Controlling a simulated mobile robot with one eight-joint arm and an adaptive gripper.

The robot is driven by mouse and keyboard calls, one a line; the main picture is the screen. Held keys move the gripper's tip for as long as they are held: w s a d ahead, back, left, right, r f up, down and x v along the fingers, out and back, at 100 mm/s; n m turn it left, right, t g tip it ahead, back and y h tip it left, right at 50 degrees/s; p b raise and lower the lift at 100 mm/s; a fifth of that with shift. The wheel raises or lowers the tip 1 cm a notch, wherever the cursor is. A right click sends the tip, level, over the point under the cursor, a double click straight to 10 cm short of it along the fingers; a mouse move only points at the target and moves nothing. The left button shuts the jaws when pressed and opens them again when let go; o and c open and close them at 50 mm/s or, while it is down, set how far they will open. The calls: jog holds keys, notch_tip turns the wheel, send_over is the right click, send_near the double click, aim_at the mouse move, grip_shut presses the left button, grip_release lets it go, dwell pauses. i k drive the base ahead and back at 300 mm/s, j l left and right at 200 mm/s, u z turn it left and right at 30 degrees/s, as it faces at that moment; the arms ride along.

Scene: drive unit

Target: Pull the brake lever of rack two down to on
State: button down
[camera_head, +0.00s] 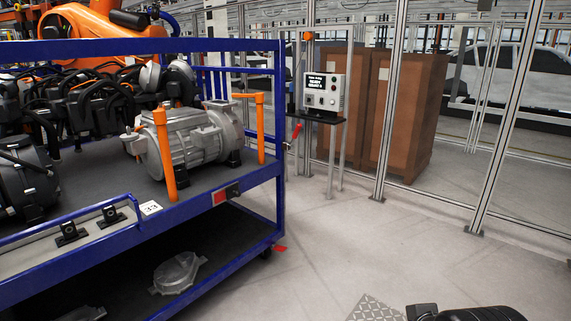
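A blue rack (283,185) fills the left half of the head view and carries motors and dark parts. I cannot read a rack number two on it; a white tag (150,207) on its front edge seems to read 33. A small red-handled lever (296,131) shows just beyond the rack's right end post, its red grip tilted up to the right. It looks like the brake lever, but its mounting is hard to make out. A dark rounded part of mine shows at the bottom right, far from the lever. No gripper fingers can be seen.
A control box (324,92) on a stand (333,155) is behind the lever. Brown cabinets (404,105) stand behind the metal-framed fence (508,115). A red piece (280,249) is near the floor at the rack's corner. The grey floor (370,245) right of the rack is mostly clear.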

aim_at(297, 131)
jog(key=i, duration=1.85)
jog(key=i+l, duration=0.1)
jog(key=i, duration=1.75)
jog(key=j+u, duration=0.1)
jog(key=u, duration=0.35)
